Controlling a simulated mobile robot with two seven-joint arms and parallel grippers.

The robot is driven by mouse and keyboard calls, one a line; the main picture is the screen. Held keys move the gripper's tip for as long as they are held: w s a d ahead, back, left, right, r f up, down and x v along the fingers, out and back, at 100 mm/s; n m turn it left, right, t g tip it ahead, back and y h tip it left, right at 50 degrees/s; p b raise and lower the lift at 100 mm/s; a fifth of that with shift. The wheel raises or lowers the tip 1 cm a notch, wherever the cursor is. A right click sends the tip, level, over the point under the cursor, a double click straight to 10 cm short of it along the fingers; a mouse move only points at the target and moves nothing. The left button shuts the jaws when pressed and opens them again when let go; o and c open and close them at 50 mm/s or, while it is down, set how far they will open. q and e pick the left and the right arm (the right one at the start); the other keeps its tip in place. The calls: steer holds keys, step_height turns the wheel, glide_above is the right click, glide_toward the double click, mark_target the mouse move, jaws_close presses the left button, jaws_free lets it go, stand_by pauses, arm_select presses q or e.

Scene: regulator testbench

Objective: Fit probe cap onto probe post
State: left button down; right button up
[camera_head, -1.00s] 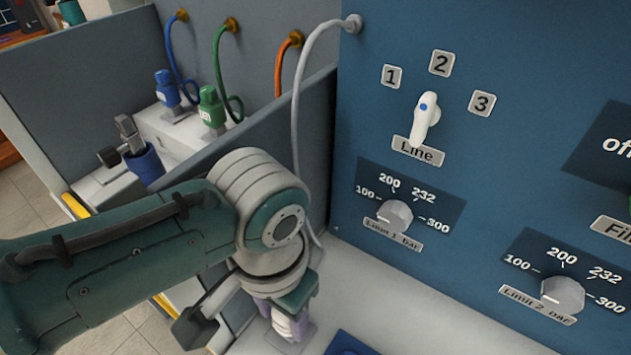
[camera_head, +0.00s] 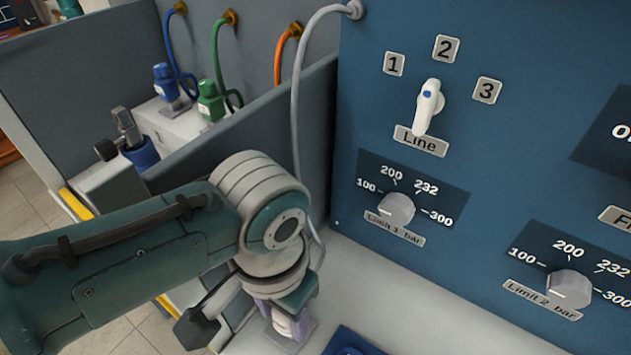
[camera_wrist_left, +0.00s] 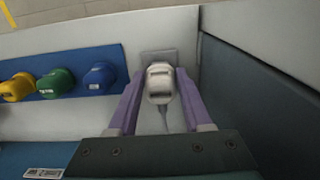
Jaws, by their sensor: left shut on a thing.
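My left gripper (camera_head: 284,322) is low beside the blue panel, its two purple fingers shut on the white-grey probe cap (camera_head: 285,327). In the left wrist view the cap (camera_wrist_left: 160,80) sits between the fingers (camera_wrist_left: 157,88), with its grey cable trailing back toward the gripper. A grey square plate (camera_wrist_left: 158,56) shows just beyond and under the cap, on the pale bench. The probe post itself is not visible, so I cannot tell how far the cap sits on it. My right gripper is not in view.
A dark partition wall (camera_wrist_left: 255,95) stands close right of the gripper in the wrist view. A blue rack (camera_wrist_left: 60,92) with yellow, green and blue caps lies to the left. The blue panel (camera_head: 480,130) has knobs, and the grey hose (camera_head: 296,110) hangs beside it.

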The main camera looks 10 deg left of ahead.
arm_select(q)
steer(key=shift+f+b, duration=0.3)
steer(key=shift+f, duration=0.15)
steer(key=shift+c, duration=1.2)
jaws_free()
step_height(320, 180, up, 9)
steer(key=p, duration=0.3)
steer(key=shift+r+p, duration=0.3)
steer(key=shift+r, duration=0.2)
